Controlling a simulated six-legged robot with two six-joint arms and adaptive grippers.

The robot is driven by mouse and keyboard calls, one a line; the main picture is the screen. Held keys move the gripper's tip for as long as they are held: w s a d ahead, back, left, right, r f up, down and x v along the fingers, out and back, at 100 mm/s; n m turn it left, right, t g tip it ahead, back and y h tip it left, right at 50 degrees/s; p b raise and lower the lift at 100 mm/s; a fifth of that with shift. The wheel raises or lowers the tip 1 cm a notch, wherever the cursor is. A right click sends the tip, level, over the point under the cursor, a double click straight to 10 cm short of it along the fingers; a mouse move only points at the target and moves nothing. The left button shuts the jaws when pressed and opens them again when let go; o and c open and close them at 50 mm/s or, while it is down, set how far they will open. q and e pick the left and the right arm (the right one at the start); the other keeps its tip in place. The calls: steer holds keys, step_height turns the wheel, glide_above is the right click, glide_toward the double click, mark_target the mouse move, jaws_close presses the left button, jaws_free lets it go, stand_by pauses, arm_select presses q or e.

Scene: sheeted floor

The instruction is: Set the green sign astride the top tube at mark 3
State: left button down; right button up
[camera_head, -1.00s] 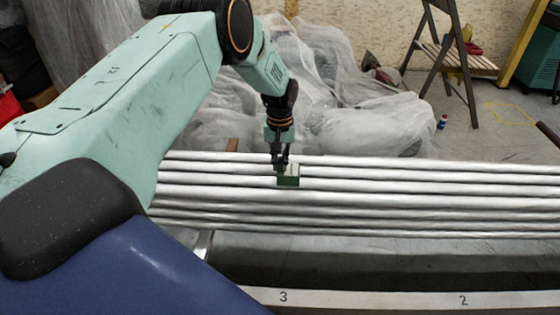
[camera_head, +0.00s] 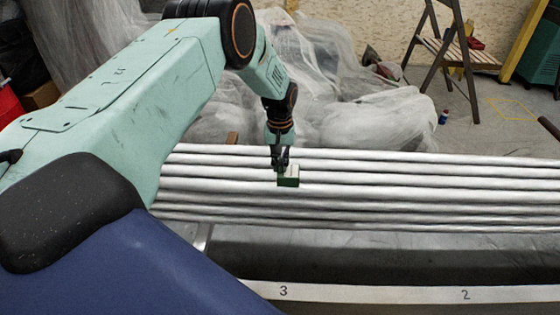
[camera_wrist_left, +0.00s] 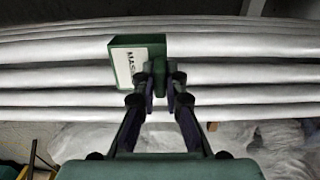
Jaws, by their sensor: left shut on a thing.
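The green sign (camera_head: 288,181) is a small block with a pale lettered face. My left gripper (camera_head: 280,164) is shut on it, over the upper tubes. In the left wrist view the sign (camera_wrist_left: 124,64) sticks out to the left of the closed fingers (camera_wrist_left: 158,80), its lettering partly covered. Whether it touches a tube or hangs just above cannot be told. The silvery tubes (camera_head: 420,185) run side by side across the view. The mark 3 (camera_head: 283,291) is on a pale front rail, almost straight below the sign in the head view. My right gripper is out of view.
The pale rail (camera_head: 380,295) also bears a mark 2 (camera_head: 465,295) further right. Plastic sheeting (camera_head: 370,120) lies heaped behind the tubes. A stepladder (camera_head: 448,50) stands at the back right. The tubes right of the sign are clear.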

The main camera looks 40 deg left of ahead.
mark_target(280, 176)
arm_select(q)
steer(key=shift+f+b, duration=1.8)
steer(key=shift+f, duration=1)
steer(key=c, duration=1.3)
jaws_free()
steer(key=shift+c, duration=0.2)
step_height(280, 176, up, 12)
